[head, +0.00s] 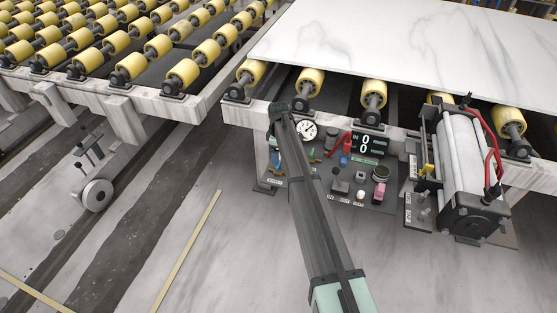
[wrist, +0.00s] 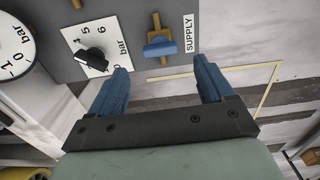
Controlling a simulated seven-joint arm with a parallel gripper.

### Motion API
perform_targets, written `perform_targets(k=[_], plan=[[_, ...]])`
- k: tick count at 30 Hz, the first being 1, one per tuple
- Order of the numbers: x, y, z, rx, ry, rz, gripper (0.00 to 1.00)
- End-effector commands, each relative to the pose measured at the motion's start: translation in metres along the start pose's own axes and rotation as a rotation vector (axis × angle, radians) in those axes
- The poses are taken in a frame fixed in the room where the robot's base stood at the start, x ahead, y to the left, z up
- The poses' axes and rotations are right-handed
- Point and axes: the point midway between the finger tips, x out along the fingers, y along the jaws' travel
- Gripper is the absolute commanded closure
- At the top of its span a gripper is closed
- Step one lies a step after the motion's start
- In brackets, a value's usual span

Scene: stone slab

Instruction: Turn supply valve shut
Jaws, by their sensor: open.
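The supply valve (wrist: 160,47) has a blue handle on a brass fitting, beside a white SUPPLY label (wrist: 189,33) in the wrist view. The handle lies crosswise to the brass pipe. My gripper (wrist: 164,70) is open, with its two blue fingers spread apart and nothing between them. The valve handle shows just past the fingertips, roughly centred between them; I see no contact. In the head view my dark arm link crosses the control panel (head: 384,200).
A black knob (wrist: 93,58) on a numbered bar scale is close left of the valve, with a round gauge (wrist: 14,50) farther left. The head view shows a digital display (head: 369,144), a motor-like cylinder unit (head: 462,165), yellow rollers and a white slab (head: 400,45).

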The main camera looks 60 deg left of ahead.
Motion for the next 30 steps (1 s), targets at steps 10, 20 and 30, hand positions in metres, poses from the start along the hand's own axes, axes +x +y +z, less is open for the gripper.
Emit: perform_targets(k=[10, 20, 30], plan=[[-0.058, 0.000, 0.000, 0.000, 0.000, 0.001, 0.19], [-0.075, 0.000, 0.000, 0.000, 0.000, 0.000, 0.19], [-0.074, 0.000, 0.000, 0.000, 0.000, 0.000, 0.19]])
